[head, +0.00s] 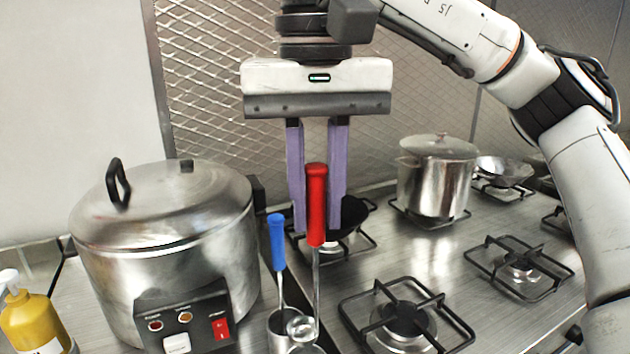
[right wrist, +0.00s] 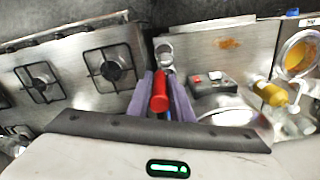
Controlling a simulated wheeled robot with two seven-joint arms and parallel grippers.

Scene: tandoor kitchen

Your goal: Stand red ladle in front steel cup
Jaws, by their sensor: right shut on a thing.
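The red ladle (head: 316,205) hangs upright between the purple fingers of my right gripper (head: 317,222), which is shut on its red handle. Its steel bowl points down, low in the head view. The front steel cup (head: 308,349) shows only as a bit of rim at the bottom edge, just below the ladle bowl. I cannot tell whether the bowl is inside it. Another steel cup (head: 279,330) behind it holds a blue-handled ladle (head: 277,243). In the right wrist view the red handle (right wrist: 160,92) lies between the fingers. My left gripper is out of view.
A big lidded steel cooker (head: 165,250) stands close on the left. A yellow pump bottle (head: 32,322) is at the lower left. Gas burners (head: 405,318) lie to the right, with a lidded pot (head: 436,185) and a pan (head: 503,170) behind.

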